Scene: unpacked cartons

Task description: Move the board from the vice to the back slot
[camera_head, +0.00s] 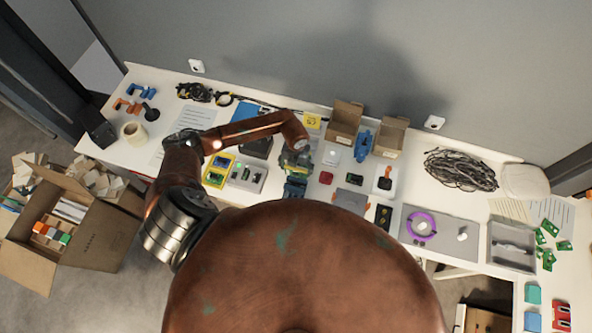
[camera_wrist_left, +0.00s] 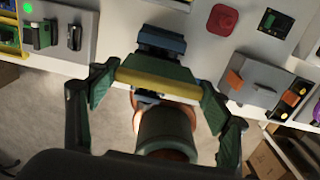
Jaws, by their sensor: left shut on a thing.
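My left gripper (camera_wrist_left: 158,86) is shut on the board (camera_wrist_left: 160,74), a green piece with a yellow strip along its near edge. The board spans the gap between both fingers. The blue vice (camera_wrist_left: 161,42) shows just beyond the board, and it also shows in the head view (camera_head: 295,188) below my left gripper (camera_head: 296,160). I cannot tell whether the board still sits in the vice's jaws or is just clear of them. A grey slotted holder (camera_wrist_left: 88,22) stands left of the vice, with upright pieces in it. My right gripper is out of view.
A red block (camera_wrist_left: 222,19) and a green chip (camera_wrist_left: 274,22) lie right of the vice. A grey block with an orange part (camera_wrist_left: 250,82) stands near the front edge. Two small cartons (camera_head: 343,124) stand at the back.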

